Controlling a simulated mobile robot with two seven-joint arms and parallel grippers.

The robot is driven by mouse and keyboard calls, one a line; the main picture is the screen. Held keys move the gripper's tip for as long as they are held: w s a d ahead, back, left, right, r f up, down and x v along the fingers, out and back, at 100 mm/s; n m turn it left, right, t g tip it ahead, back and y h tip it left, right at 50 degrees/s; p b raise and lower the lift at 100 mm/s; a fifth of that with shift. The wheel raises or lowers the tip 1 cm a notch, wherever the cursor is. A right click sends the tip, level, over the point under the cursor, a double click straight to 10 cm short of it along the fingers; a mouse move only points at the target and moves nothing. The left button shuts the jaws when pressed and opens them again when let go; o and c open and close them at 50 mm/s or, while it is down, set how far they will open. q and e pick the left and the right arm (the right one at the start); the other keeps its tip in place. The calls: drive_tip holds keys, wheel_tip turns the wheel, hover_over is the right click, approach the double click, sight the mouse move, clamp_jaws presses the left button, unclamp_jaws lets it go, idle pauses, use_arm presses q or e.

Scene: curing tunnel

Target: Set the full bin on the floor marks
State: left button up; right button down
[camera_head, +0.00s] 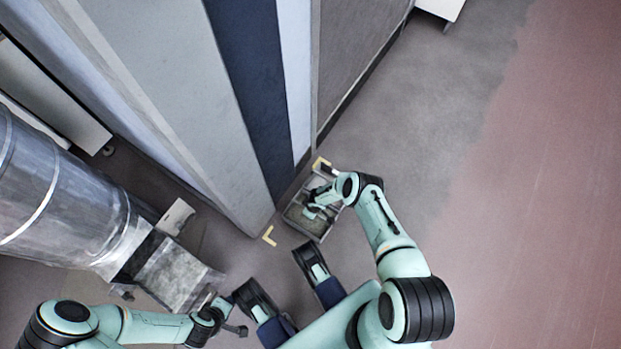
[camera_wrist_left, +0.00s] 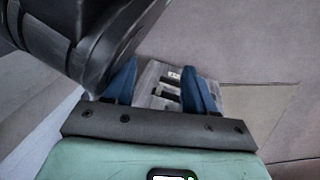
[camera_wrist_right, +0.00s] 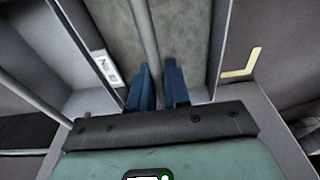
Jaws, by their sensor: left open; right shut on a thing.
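The bin (camera_head: 301,224) is a grey open box beside the foot of the tall panelled wall, with a rough grey surface inside. Its label and a thin bar across it show in the right wrist view (camera_wrist_right: 110,69). My right gripper (camera_head: 316,208) is over the bin and shut on that bar (camera_wrist_right: 145,35). One yellow corner mark (camera_head: 268,236) lies on the floor left of the bin, and another (camera_head: 321,164) at its far corner. A yellow mark also shows in the right wrist view (camera_wrist_right: 241,64). I cannot tell whether the bin touches the floor. My left gripper (camera_wrist_left: 160,85) is open, away from the bin.
The tall grey wall with a dark blue stripe (camera_head: 248,70) stands close behind the bin. A large metal cylinder (camera_head: 60,205) with a grey chute (camera_head: 175,275) stands on the left. A white object (camera_head: 441,8) is at the top. The floor on the right (camera_head: 540,200) is clear.

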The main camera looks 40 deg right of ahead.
use_arm(q)
drive_tip(key=shift+s+f, duration=0.1)
use_arm(e)
drive_tip(key=shift+f, duration=0.1)
drive_tip(key=c, duration=1.1)
unclamp_jaws()
use_arm(q)
drive_tip(key=shift+s, duration=0.1)
drive_tip(key=w+r+t+p, duration=0.2)
drive_tip(key=w+r+p, duration=0.1)
drive_tip(key=w+r, duration=0.25)
use_arm(e)
drive_tip(key=r, duration=0.4)
drive_tip(key=shift+s+d+r, duration=0.1)
drive_tip(key=shift+s+r, duration=0.05)
drive_tip(key=shift+s, duration=0.05)
use_arm(q)
drive_tip(key=s+d+r+m+g+h+p, duration=0.1)
drive_tip(key=s+d+r+g+p, duration=0.2)
drive_tip(key=s, duration=0.7)
wheel_tip(320, 180, up, 4)
drive_tip(key=d+p, duration=0.2)
drive_tip(key=p, duration=0.1)
drive_tip(key=shift+s+d+g+h, duration=0.3)
drive_tip(key=shift+s+d, duration=0.1)
use_arm(e)
wheel_tip(320, 180, up, 8)
drive_tip(key=s, duration=0.1)
drive_tip(key=shift+s+d, duration=0.15)
drive_tip(key=shift+d, duration=0.05)
